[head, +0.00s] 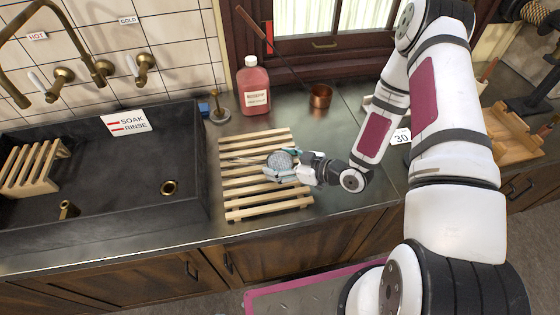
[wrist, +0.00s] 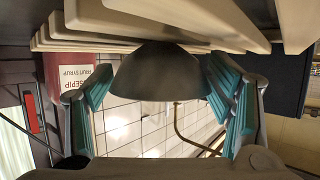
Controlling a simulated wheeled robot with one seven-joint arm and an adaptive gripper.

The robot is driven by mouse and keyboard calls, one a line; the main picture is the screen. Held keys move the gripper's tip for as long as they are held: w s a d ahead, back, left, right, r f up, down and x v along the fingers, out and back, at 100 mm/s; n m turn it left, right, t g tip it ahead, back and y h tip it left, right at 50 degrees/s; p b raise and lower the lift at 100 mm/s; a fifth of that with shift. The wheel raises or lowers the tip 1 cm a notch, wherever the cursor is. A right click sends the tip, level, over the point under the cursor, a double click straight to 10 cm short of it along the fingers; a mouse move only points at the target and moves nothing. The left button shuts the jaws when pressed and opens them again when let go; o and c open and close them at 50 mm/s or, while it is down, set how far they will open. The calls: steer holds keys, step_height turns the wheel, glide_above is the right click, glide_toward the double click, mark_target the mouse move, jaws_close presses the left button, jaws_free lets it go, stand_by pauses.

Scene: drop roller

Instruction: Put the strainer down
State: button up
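The strainer (head: 279,160) is a small grey mesh bowl with a thin handle that points left in the head view. It is at the slatted wooden rack (head: 262,205) on the counter. In the wrist view, which is upside down, its grey bowl (wrist: 158,95) is close against the rack's slats (wrist: 190,20); I cannot tell whether it bears on them. My gripper (head: 282,171) reaches in from the right. Its teal finger pads lie against both sides of the bowl in the wrist view (wrist: 158,85). The gripper hides part of the rim.
A pink syrup bottle (head: 253,88) and a copper pot (head: 320,97) stand behind the rack. A dark sink (head: 110,190) with another wooden rack (head: 30,168) is on the left. A brass post (head: 219,112) stands by the sink's edge. A wooden stand (head: 515,140) is at the right.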

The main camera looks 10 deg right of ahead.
steer(key=shift+o, duration=0.3)
steer(key=shift+r, duration=0.15)
steer(key=shift+s+d+r, duration=0.15)
steer(key=shift+s+d, duration=0.05)
steer(key=shift+d, duration=0.1)
steer(key=v, duration=1.1)
steer(key=w+d+r+g+h, duration=0.1)
steer(key=w+d+r+h, duration=0.6)
steer(key=d+r, duration=0.2)
step_height(320, 180, up, 12)
steer(key=s+d+m+h, duration=0.2)
steer(key=m+h, duration=0.2)
steer(key=s+a+r+m+g, duration=0.1)
steer(key=s+a+r+m, duration=0.1)
steer(key=s+a+r, duration=0.2)
steer(key=s+a+r+m, duration=0.1)
steer(key=s+a+r, duration=0.2)
steer(key=s, duration=0.7)
steer(key=s+a+r+m+g+y, duration=0.1)
steer(key=s+a+r+m, duration=0.1)
steer(key=s+a+r, duration=0.2)
step_height(320, 180, up, 4)
steer(key=s, duration=0.2)
steer(key=shift+s+a+f+m+g, duration=0.15)
steer(key=shift+s+a+m+g, duration=0.15)
steer(key=shift+s, duration=0.1)
